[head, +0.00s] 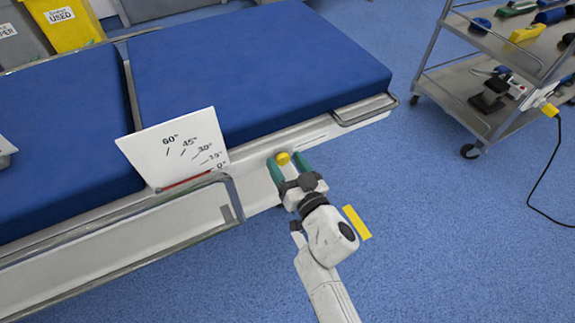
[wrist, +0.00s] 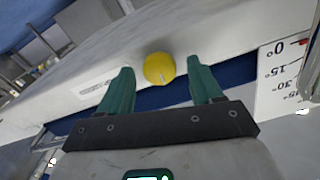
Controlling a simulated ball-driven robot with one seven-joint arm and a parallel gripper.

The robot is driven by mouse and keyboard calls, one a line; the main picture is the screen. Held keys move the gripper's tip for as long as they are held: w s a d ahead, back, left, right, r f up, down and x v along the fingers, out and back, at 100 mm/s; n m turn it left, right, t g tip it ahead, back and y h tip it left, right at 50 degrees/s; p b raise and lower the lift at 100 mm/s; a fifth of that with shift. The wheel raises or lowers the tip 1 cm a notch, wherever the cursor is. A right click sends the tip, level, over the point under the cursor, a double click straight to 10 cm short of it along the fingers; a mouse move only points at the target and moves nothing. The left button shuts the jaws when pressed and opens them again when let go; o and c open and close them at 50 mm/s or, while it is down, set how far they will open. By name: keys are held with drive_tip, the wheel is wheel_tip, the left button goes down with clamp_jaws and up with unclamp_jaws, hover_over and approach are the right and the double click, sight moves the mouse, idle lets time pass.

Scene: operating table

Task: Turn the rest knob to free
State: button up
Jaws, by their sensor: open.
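The rest knob (head: 283,158) is a small round yellow knob on the pale side rail of the operating table (head: 260,70). In the wrist view the knob (wrist: 159,69) has a short pale mark on its face, near the lower part. My gripper (head: 278,168) is open, with green fingers pointing at the rail. In the wrist view the fingers (wrist: 156,75) stand on either side of the knob with a gap on each side. I cannot tell whether the fingertips reach past its face. Any lettering around the knob is too small to read.
A white angle scale (head: 178,150) stands on the rail left of the knob, with a red pointer near 0°. A metal trolley (head: 470,95) with several tools stands at the right. A yellow strip (head: 357,222) lies on the blue floor, which is otherwise mostly clear.

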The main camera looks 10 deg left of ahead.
drive_tip(key=c, duration=1.1)
drive_tip(key=shift+o, duration=0.2)
drive_tip(key=shift+n, duration=0.3)
drive_tip(key=n, duration=0.8)
drive_tip(key=shift+s+a+f+n, duration=0.1)
drive_tip(key=shift+n, duration=0.3)
drive_tip(key=n, duration=0.4)
drive_tip(key=shift+n+b, duration=0.3)
drive_tip(key=shift+f+n+b, duration=0.1)
drive_tip(key=shift+n+b, duration=0.2)
drive_tip(key=shift+n, duration=1.6)
drive_tip(key=shift+a, duration=0.1)
